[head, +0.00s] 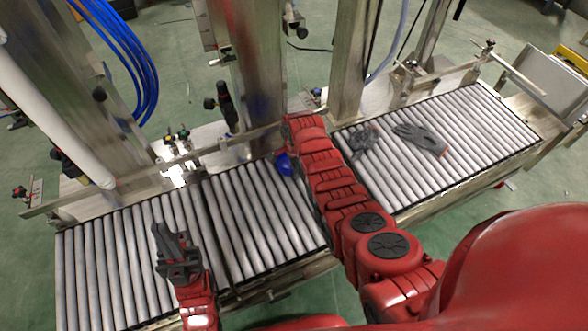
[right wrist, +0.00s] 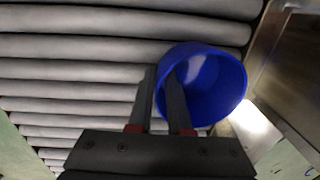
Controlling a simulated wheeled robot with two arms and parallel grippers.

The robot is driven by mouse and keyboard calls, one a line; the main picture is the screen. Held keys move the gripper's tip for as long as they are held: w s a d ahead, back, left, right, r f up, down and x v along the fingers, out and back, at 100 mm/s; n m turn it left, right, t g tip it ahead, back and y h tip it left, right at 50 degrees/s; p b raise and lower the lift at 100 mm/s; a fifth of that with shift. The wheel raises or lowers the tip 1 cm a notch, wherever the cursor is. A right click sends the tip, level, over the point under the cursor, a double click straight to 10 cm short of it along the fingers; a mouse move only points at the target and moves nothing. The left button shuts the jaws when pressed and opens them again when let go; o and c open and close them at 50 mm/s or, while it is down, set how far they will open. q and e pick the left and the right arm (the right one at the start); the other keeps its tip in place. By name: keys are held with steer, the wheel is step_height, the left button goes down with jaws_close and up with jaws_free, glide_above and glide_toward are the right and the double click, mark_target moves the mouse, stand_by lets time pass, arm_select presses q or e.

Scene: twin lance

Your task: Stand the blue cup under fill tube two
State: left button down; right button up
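The blue cup (head: 284,164) is at the far edge of the middle roller section in the head view, partly hidden by my right arm. In the right wrist view the cup (right wrist: 225,85) shows its open mouth. My right gripper (right wrist: 162,75) has one finger inside the cup and one outside, close together, with the cup wall between them. Its fingers are hidden in the head view. I cannot tell whether the cup touches the rollers. My left gripper (head: 172,238) is open and empty above the left rollers. I cannot tell which fitting is fill tube two.
Dark gloves (head: 420,138) lie on the right roller section. Metal posts (head: 258,65) and a guide rail (head: 225,147) run along the far side. Blue hoses (head: 130,45) hang at the upper left. The near middle rollers (head: 262,235) are clear.

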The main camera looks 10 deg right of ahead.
steer(key=shift+o, duration=0.8)
steer(key=shift+r, duration=0.55)
step_height(320, 180, up, 11)
steer(key=p, duration=0.2)
steer(key=shift+s, duration=0.4)
steer(key=shift+d+r, duration=0.1)
